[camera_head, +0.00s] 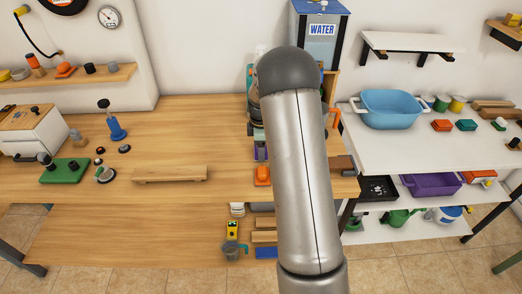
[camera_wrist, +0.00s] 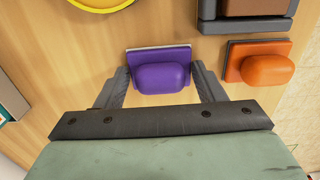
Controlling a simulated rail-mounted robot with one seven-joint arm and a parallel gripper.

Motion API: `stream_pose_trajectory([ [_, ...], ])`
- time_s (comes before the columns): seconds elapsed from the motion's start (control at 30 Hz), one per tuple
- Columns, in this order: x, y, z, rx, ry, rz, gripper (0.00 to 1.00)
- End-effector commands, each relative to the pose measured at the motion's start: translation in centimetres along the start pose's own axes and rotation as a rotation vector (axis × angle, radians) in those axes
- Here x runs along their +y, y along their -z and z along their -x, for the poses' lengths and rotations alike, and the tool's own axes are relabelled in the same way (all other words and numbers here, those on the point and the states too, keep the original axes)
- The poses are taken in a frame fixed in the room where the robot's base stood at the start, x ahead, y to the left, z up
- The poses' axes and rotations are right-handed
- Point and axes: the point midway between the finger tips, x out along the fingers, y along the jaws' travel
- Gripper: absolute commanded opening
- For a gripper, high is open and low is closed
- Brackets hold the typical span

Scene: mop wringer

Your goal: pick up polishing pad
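A purple pad (camera_wrist: 162,72) with a rounded grip on a flat rectangular base lies on the wooden table in the wrist view. A similar orange pad (camera_wrist: 264,65) lies to its right. I cannot tell from its look alone which is the polishing pad. My gripper (camera_wrist: 160,75) is open, with one finger on each side of the purple pad; narrow gaps seem to remain.
A grey-rimmed brown block (camera_wrist: 247,12) and a yellow ring (camera_wrist: 100,3) lie beyond the pads in the wrist view. In the head view, a wooden board (camera_head: 170,174) lies on the table, and a blue basin (camera_head: 391,109) stands on the white shelf at right.

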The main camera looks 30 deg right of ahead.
Motion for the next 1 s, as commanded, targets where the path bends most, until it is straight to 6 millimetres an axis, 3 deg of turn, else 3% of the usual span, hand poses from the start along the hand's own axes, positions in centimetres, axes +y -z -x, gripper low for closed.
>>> stream_pose_trajectory([
  [0.07,0.0,0.0,0.0,0.000,0.000,0.000,0.40],
  [0.43,0.0,0.0,0.4,0.000,-0.001,0.000,0.40],
  [0.67,0.1,0.0,2.9,0.001,-0.005,-0.001,0.40],
  [1.0,-6.3,2.3,9.6,0.001,-0.003,0.003,0.40],
])
